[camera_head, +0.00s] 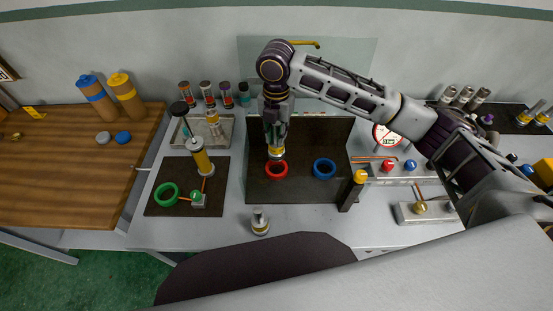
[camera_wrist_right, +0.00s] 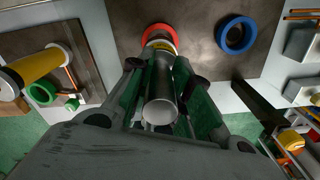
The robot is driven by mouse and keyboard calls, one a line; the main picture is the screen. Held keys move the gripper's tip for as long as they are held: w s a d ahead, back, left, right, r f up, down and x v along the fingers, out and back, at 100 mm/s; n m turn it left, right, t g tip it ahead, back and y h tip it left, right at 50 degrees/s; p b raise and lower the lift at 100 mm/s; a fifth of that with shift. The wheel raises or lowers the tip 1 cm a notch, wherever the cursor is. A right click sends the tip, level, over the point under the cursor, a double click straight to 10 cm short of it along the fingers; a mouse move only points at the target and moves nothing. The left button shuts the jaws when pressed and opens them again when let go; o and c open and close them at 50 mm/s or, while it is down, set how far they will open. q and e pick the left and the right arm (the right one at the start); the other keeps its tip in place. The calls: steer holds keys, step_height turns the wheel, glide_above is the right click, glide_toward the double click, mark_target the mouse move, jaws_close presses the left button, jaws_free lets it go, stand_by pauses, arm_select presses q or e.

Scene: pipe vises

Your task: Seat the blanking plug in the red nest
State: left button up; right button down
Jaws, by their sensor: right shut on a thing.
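My right gripper (camera_head: 276,125) is shut on a silver cylinder with a yellow band near its lower end, which I take as the blanking plug (camera_head: 277,153). It points down, roughly upright. In the wrist view the plug's silver body (camera_wrist_right: 160,106) is between the fingers, its pale lower end further off. The red nest (camera_head: 276,169) is a ring on the dark board. The plug's lower end overlaps the ring's far part in the head view. The red nest (camera_wrist_right: 159,29) is partly covered by the plug in the wrist view. I cannot tell whether they touch. My left gripper is not in view.
A blue ring (camera_head: 324,168) lies right of the red one on the same board. A dark post with a yellow top (camera_head: 351,190) stands at the board's front right. A similar silver piece (camera_head: 259,221) stands on the bench in front. A green ring (camera_head: 166,192) lies left.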

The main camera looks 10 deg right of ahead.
mark_target(276, 126)
steer(key=shift+f, duration=1.9)
steer(key=shift+f+p, duration=0.3)
steer(key=shift+f, duration=2.2)
steer(key=c, duration=1.3)
jaws_free()
steer(key=shift+f, duration=0.1)
steer(key=shift+r+b, duration=0.5)
steer(key=shift+r, duration=5.6)
